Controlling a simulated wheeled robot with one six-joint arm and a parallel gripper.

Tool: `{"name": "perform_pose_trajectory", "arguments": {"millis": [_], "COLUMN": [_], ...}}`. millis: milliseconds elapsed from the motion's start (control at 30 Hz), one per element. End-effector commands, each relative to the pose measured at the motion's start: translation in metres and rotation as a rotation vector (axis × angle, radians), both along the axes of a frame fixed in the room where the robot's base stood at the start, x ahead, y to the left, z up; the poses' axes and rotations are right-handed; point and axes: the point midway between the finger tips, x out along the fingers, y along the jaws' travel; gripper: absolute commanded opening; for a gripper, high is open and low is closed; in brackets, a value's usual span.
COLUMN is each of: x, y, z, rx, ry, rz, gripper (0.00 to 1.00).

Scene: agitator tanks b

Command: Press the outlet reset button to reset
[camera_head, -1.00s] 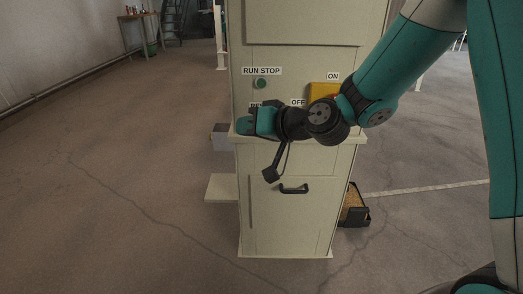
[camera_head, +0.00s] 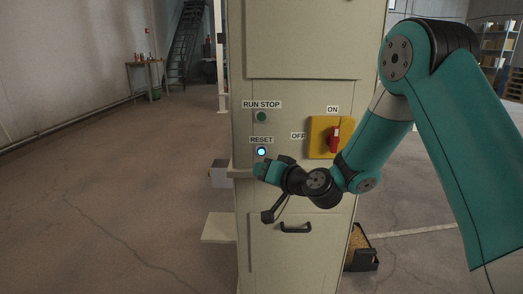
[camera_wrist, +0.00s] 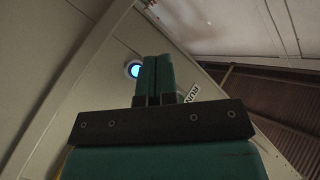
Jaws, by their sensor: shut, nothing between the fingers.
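The reset button (camera_head: 261,152) glows blue-white in a dark ring on the cream cabinet (camera_head: 300,90), under the label RESET (camera_head: 261,140). In the wrist view the lit button (camera_wrist: 134,70) shows just left of the fingertips, partly covered by them. My gripper (camera_head: 262,165) is shut and empty, just below the button in the head view. My gripper (camera_wrist: 157,62) shows its two teal fingers together in the wrist view. I cannot tell whether the fingers touch the cabinet face.
Above the reset button is a green RUN STOP button (camera_head: 261,117). To the right is a red rotary switch (camera_head: 334,139) on a yellow plate, marked ON and OFF. A black handle (camera_head: 296,227) and a ledge are below. Open floor (camera_head: 120,200) lies left.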

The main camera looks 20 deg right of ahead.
Motion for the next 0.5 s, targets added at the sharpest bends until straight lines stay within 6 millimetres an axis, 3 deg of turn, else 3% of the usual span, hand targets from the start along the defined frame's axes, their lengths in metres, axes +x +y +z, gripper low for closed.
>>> {"name": "perform_pose_trajectory", "arguments": {"millis": [200, 500], "x": [0.031, 0.058], "y": [-0.010, -0.019], "z": [0.004, 0.001], "rx": [0.000, 0.000], "ry": [0.000, 0.000], "rz": [0.000, 0.001], "gripper": [0.00, 0.00]}}
